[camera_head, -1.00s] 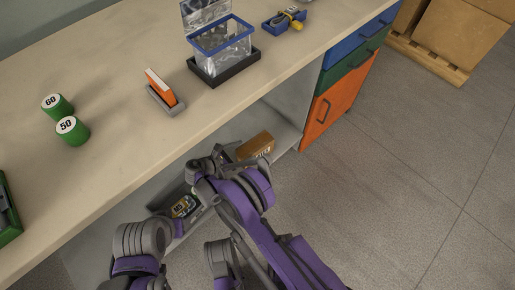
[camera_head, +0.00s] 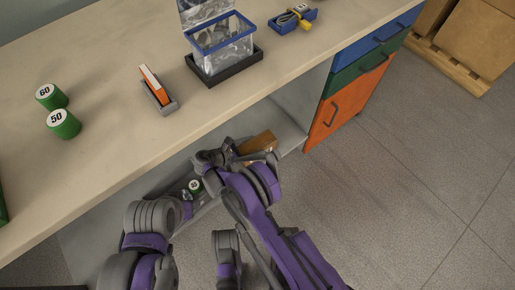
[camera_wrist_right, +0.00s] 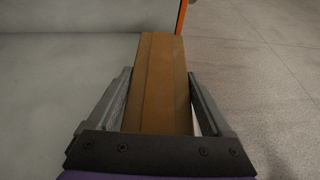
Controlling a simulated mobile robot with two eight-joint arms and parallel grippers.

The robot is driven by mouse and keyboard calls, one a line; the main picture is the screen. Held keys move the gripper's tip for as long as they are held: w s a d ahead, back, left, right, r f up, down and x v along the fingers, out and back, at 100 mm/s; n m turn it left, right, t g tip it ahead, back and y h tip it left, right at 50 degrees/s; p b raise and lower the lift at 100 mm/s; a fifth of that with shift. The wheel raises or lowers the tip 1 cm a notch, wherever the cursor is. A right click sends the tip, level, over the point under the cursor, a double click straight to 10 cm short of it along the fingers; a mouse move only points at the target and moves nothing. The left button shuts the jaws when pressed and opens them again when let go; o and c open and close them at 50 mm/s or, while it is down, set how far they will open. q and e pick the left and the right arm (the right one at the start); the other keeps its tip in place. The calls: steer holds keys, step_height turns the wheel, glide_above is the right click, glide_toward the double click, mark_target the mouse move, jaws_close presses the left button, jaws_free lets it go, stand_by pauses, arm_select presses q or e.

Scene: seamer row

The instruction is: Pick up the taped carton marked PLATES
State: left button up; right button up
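The brown carton (camera_head: 258,143) lies on the shelf under the counter, near its right end. Its lettering cannot be read now. In the right wrist view the carton (camera_wrist_right: 165,85) runs away from me, with a lengthwise line along its top that may be tape. My right gripper (camera_head: 235,153) is at the carton's near end in the head view. In the right wrist view its fingers (camera_wrist_right: 158,76) are open, one on each side of the carton, with a narrow gap showing at the right finger.
A green tin (camera_head: 195,186) stands on the shelf left of my right gripper. The counter (camera_head: 110,90) overhangs the shelf. An orange door (camera_head: 335,108) is right of the carton.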

jaws_close()
